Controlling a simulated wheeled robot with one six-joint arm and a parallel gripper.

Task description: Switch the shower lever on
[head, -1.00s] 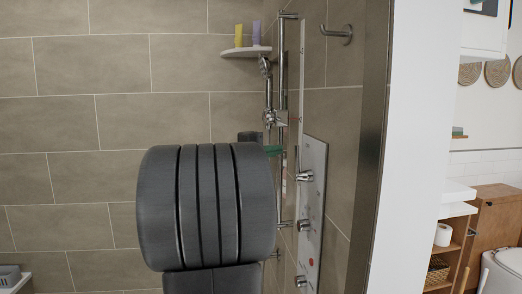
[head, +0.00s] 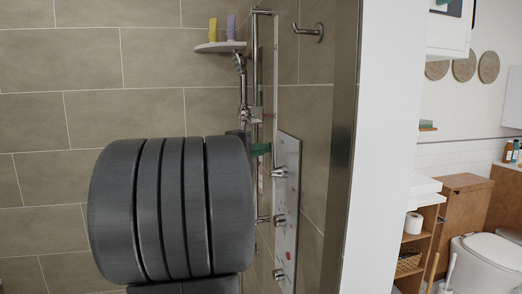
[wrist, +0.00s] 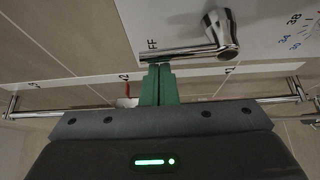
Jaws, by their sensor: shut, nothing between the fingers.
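The shower lever (wrist: 185,52) is a chrome bar with a round hub (wrist: 220,35) in the wrist view. It lies beside lettering that reads "FF" on the white shower panel (wrist: 270,22). My gripper (wrist: 159,70) has green fingers, shut together and empty. The fingertips are right by the lever's free end; I cannot tell whether they touch it. In the head view, my gripper (head: 262,149) is beside the panel (head: 287,195), just above its upper chrome knob (head: 279,172). My dark arm hides part of the wall there.
Two lower chrome knobs, one in the middle (head: 279,220) and one at the bottom (head: 278,274), stick out from the panel. A hand shower (head: 241,75) hangs above beside a corner shelf (head: 219,47). A white wall edge (head: 385,150) stands to the right.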

